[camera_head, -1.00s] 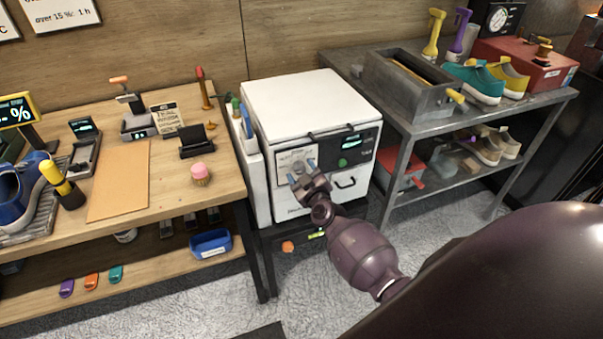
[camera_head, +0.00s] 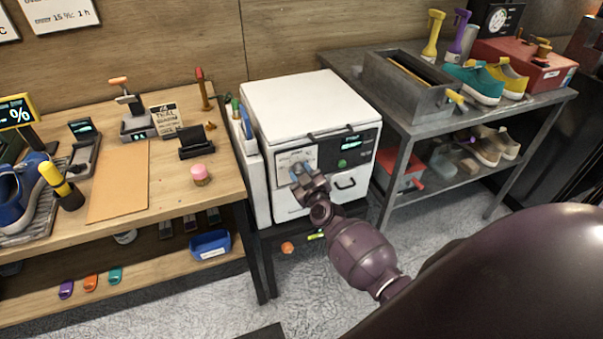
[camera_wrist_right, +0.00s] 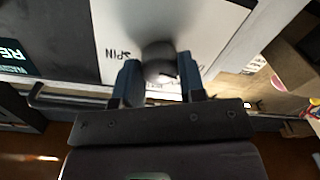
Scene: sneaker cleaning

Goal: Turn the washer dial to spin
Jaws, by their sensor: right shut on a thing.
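The white washer (camera_head: 310,105) stands between the wooden bench and the metal table, with its lid closed. Its front panel has a light dial plate (camera_head: 284,160) on the left and a dark display with a green light (camera_head: 350,145) on the right. My right gripper (camera_head: 300,172) is at the dial plate. In the right wrist view my right gripper (camera_wrist_right: 158,80) is shut on the grey round dial (camera_wrist_right: 158,58), one finger on each side. The word SPIN shows on the plate beside the dial. The dial's pointer direction is hard to tell. My left gripper is not in view.
The metal table (camera_head: 420,125) on the right holds a grey bin and sneakers. Grey floor is clear in front of the washer.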

